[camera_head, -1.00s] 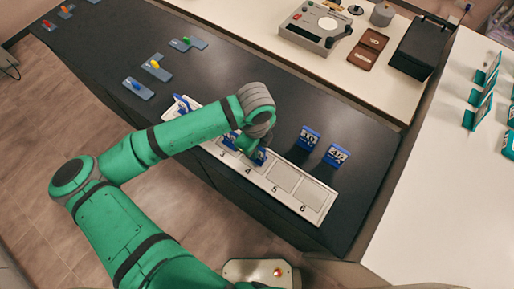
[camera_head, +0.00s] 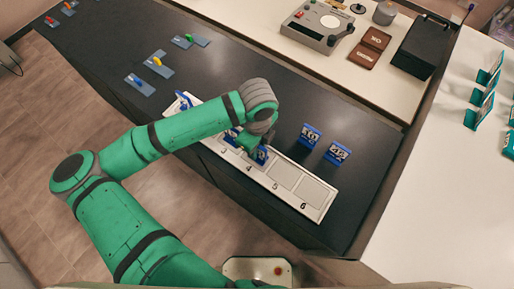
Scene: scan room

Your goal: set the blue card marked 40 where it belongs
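A white tray (camera_head: 318,209) with numbered slots lies along the near edge of the dark counter. Blue cards stand in it at the left end (camera_head: 184,101), near slot 3 (camera_head: 231,136) and at slot 4 (camera_head: 262,155). Slots 5 and 6 are bare. Two more blue cards, a left one (camera_head: 310,136) and a right one (camera_head: 337,153), stand on the counter behind the tray. Their numbers are too small to read surely. My gripper (camera_head: 254,146) points down at the slot 4 card; my wrist hides most of the fingers, so its grip is unclear.
Blue-grey plates with coloured pieces (camera_head: 157,65) lie at the counter's left. Teal stands (camera_head: 481,110) are at right.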

